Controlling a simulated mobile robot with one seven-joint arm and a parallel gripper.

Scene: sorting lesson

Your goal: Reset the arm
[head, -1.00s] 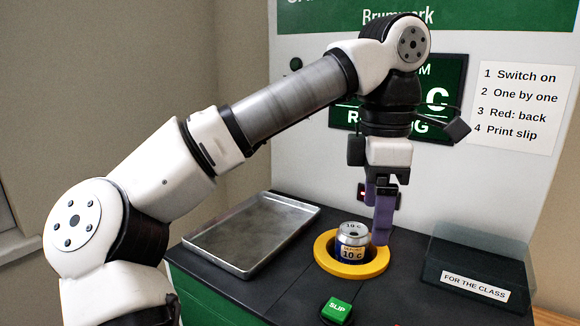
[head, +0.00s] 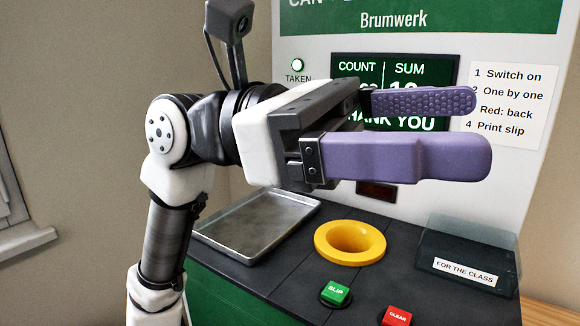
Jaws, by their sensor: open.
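My gripper (head: 435,128) is raised in front of the machine's panel, with its two purple fingers pointing right. The fingers are apart and nothing is between them. My arm is folded up at the left of the picture. The yellow ring (head: 322,245) around the round opening stands below my gripper, and no can shows in it. The screen (head: 352,72) is partly hidden behind my gripper; it reads COUNT, SUM and THANK YOU.
An empty metal tray (head: 240,247) lies on the counter at the left. A green SLIP button (head: 335,293) and a red CLEAR button (head: 397,316) are at the front. A clear bin marked FOR THE CLASS (head: 465,268) stands at the right. A list (head: 508,100) hangs on the panel.

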